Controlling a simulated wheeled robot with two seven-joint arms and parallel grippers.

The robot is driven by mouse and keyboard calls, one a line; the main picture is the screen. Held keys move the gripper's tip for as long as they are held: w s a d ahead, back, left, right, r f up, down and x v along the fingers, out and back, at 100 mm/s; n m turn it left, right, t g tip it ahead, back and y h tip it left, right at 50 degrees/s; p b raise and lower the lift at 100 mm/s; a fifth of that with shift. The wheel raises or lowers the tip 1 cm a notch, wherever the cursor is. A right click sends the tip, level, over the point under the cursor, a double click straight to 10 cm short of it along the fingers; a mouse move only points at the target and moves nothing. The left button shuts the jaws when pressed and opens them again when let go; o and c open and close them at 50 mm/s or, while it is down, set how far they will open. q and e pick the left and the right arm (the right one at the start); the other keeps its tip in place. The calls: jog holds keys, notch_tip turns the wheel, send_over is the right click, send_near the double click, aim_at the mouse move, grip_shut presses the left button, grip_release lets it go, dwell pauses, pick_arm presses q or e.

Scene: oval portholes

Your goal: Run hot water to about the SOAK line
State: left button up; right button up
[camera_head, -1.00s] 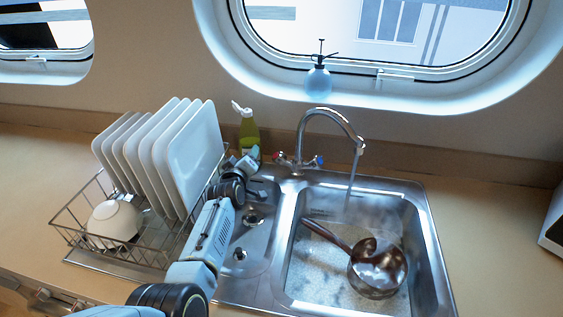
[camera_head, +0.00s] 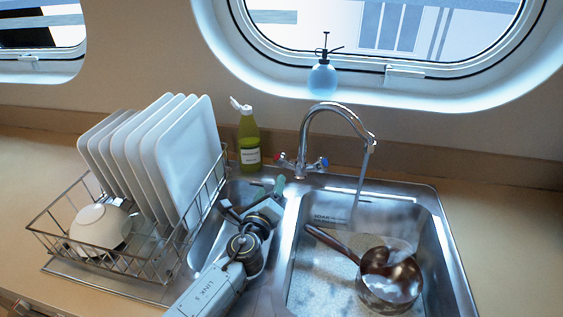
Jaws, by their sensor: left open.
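The chrome tap (camera_head: 335,108) stands behind the sink, with a red-marked handle (camera_head: 280,157) on its left and a blue-marked one (camera_head: 322,162) on its right. A thin stream of water (camera_head: 362,178) runs from its spout into the right basin (camera_head: 441,245). The SOAK marking (camera_head: 328,218) shows on that basin's back wall. A brown saucepan (camera_head: 392,282) with a long handle sits in the basin, over a pale, speckled surface; the exact water level is hard to tell. My left gripper (camera_head: 255,194) is open over the small left basin, in front of the red-marked handle and apart from it. My right gripper is out of view.
A wire rack (camera_head: 150,268) with several white plates (camera_head: 187,150) and a bowl (camera_head: 100,228) stands left of the sink. A green bottle (camera_head: 249,140) stands behind my left gripper. A blue spray bottle (camera_head: 322,78) is on the window ledge. The right counter is clear.

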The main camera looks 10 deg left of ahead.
aim_at(279, 164)
pick_arm(q)
jog(key=w+b, duration=0.4)
jog(key=w, duration=0.8)
jog(key=shift+f+b, duration=0.1)
jog(key=shift+b, duration=0.3)
jog(key=shift+w+d+b, duration=0.1)
jog(key=shift+w+b, duration=0.25)
jog(key=shift+w, duration=0.3)
